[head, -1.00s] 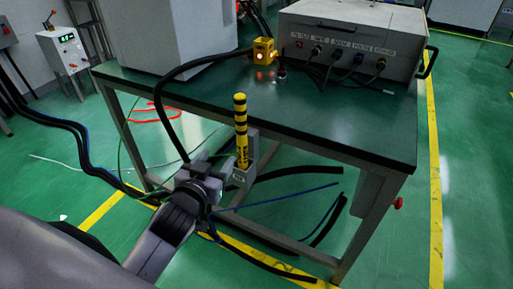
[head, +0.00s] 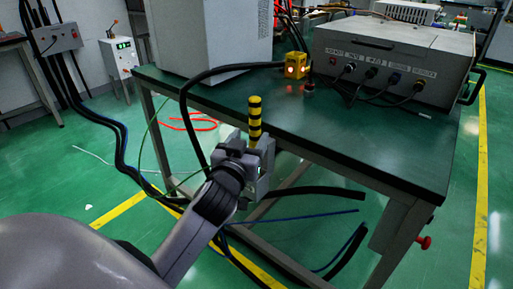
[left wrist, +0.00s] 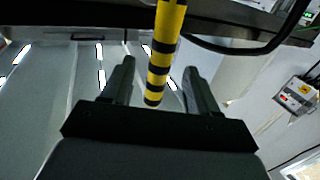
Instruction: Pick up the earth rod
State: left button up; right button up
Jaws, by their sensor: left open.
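The earth rod (head: 255,112) is a yellow and black striped rod standing upright at the near side of the green-topped table, its lower part hidden behind my left gripper in the head view. In the left wrist view the rod (left wrist: 165,50) reaches down from the top edge, and its end lies between my fingers. My left gripper (head: 252,150) is open, with one finger (left wrist: 122,75) to the left of the rod and the other to its right. Gaps show on both sides of the rod. My right gripper is not in view.
The green table (head: 350,135) carries a grey control box (head: 395,60) with cables, a small yellow box with a lit lamp (head: 294,66) and a large white cabinet (head: 215,40). Black and blue cables lie on the green floor under the table.

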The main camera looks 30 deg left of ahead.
aim_at(253, 128)
pick_arm(q)
jog(key=x, duration=0.4)
jog(key=shift+a+r, duration=0.1)
jog(key=shift+r, duration=0.3)
jog(key=shift+w+a, duration=0.15)
jog(key=shift+w, duration=0.4)
jog(key=shift+c, duration=0.2)
grip_shut()
